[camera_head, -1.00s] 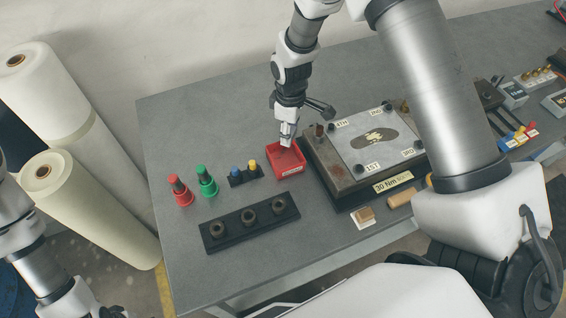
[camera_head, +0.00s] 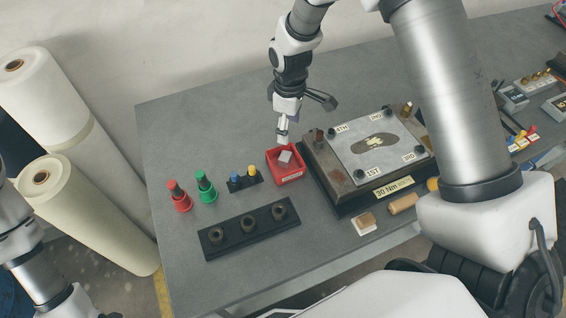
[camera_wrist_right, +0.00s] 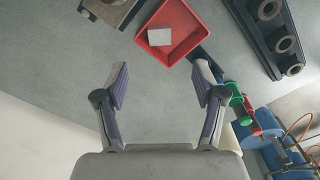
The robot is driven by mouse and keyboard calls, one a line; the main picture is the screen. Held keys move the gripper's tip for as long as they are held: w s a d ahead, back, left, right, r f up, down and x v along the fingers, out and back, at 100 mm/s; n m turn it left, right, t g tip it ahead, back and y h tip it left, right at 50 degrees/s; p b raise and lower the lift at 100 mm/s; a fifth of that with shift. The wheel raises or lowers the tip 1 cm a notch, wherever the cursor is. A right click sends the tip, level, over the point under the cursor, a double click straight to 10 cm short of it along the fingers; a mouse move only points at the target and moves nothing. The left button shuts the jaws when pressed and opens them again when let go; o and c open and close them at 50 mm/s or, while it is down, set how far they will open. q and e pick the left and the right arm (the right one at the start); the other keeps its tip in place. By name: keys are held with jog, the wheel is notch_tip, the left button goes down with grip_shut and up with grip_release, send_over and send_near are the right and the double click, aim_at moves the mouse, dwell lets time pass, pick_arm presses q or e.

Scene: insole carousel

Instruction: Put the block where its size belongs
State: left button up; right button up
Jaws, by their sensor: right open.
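The block (camera_head: 285,157) is small, light grey and squarish. My right gripper (camera_head: 282,137) is just behind the tray. In the wrist view its two fingers (camera_wrist_right: 162,85) stand wide apart with nothing between them, clear of the block. My left arm shows at the lower left of the head view, but its gripper does not.
A fixture with a foot-marked plate (camera_head: 377,146) stands right of the tray. Red (camera_head: 179,197) and green (camera_head: 205,186) pieces and a small blue-and-yellow holder (camera_head: 244,182) are to the left. A dark rack with three rings (camera_head: 249,229) lies in front.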

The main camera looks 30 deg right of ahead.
notch_tip(320, 180, up, 7)
jog(key=shift+r, duration=0.2)
dwell(0.4)
